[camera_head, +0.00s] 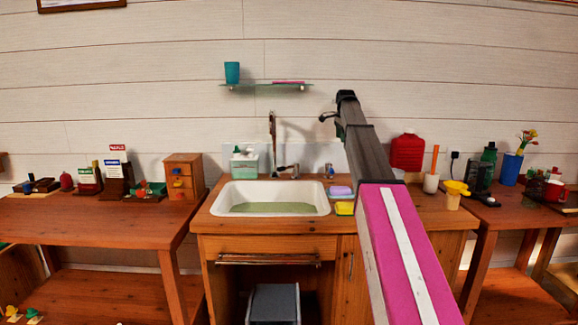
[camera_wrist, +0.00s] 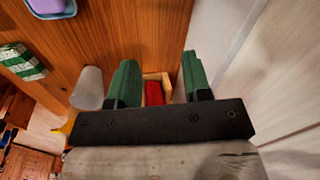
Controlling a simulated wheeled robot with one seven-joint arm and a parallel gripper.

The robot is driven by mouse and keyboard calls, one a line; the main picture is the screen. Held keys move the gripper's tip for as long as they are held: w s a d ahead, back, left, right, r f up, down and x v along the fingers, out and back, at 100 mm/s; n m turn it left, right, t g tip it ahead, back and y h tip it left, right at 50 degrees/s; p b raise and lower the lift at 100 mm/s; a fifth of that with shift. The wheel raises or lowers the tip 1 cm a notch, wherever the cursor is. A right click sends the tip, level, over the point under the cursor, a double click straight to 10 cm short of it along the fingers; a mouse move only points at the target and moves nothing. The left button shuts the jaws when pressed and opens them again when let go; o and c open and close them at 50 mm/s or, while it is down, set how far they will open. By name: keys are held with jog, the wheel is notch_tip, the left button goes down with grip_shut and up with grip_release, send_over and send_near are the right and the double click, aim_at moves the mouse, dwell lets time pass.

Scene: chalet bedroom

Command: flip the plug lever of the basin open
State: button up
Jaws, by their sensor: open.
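The white basin (camera_head: 322,207) is set into the wooden counter in the head view, with greenish water or a green bottom in it. A tall tap (camera_head: 273,130) rises behind it, and a small metal lever (camera_head: 287,169) sits at the basin's back edge. I cannot tell for sure that this is the plug lever, or how it is set. My arm reaches over the counter to the right of the basin. My gripper (camera_wrist: 160,80) has two green fingers, apart and empty, above the counter by the wall. The basin and lever are not in the wrist view.
A purple soap on a blue dish (camera_wrist: 48,8) and a pale cup (camera_wrist: 89,87) lie near my gripper. A red item in a wooden box (camera_wrist: 154,92) shows between the fingers. A glass shelf (camera_head: 255,86) hangs above the basin.

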aim_at(287, 166)
jog(key=w+a+f+n+g, duration=0.1)
jog(key=a+f+n, duration=0.15)
jog(key=a, duration=1.05)
jog(key=w+a+f+n+g, duration=0.1)
jog(key=a+n, duration=0.2)
jog(key=a, duration=0.9)
jog(key=f, duration=1)
jog(key=shift+s+a+f, duration=0.15)
jog(key=shift+a+f, duration=0.05)
jog(key=shift+a, duration=0.05)
grip_shut()
